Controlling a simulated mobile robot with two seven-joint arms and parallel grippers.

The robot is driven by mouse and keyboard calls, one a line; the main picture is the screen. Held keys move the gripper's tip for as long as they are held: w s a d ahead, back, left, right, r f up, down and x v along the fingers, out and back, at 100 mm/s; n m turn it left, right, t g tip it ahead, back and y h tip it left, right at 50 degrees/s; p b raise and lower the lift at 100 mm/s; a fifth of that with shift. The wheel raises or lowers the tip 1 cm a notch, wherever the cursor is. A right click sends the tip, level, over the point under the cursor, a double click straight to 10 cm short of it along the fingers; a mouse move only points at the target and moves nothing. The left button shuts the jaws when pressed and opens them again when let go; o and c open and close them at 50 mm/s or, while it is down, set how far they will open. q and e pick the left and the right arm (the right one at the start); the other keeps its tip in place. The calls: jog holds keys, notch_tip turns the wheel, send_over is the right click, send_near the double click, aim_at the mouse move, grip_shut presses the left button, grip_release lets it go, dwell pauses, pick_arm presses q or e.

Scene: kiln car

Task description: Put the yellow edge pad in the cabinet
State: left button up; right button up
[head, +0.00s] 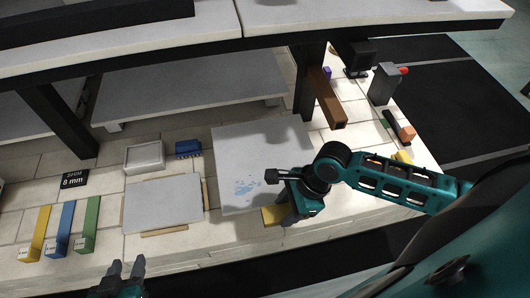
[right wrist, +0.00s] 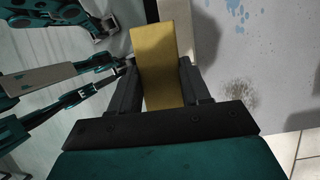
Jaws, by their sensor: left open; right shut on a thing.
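The yellow edge pad (head: 271,214) is held in my right gripper (head: 287,211), at the front edge of a pale slab with a blue stain. In the right wrist view the yellow pad (right wrist: 153,50) stands between the two dark fingers and sticks out past them. Whether it touches the slab or the bricks I cannot tell. My left gripper (head: 126,272) is open and empty at the bottom left, in front of the brick deck. I cannot make out a cabinet in these views.
The stained slab (head: 235,152) and a smaller grey slab (head: 162,203) lie on the deck. Yellow (head: 35,232), blue (head: 60,230) and green (head: 88,226) strips lie at left. A white shelf (head: 350,15) overhangs the back.

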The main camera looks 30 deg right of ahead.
jog(key=b, duration=0.3)
send_over(265, 166)
jog(key=d, duration=0.1)
jog(key=shift+s+d, duration=0.15)
jog(key=shift+s, duration=0.2)
notch_tip(265, 166, down, 2)
jog(key=shift+w+f+b, duration=0.15)
jog(key=shift+f+b, duration=0.1)
jog(key=shift+b, duration=0.35)
jog(key=shift+f, duration=0.5)
jog(key=o, duration=0.6)
jog(key=shift+f, duration=0.1)
jog(key=shift+c, duration=0.2)
jog(key=o, duration=0.5)
jog(key=shift+c, duration=0.2)
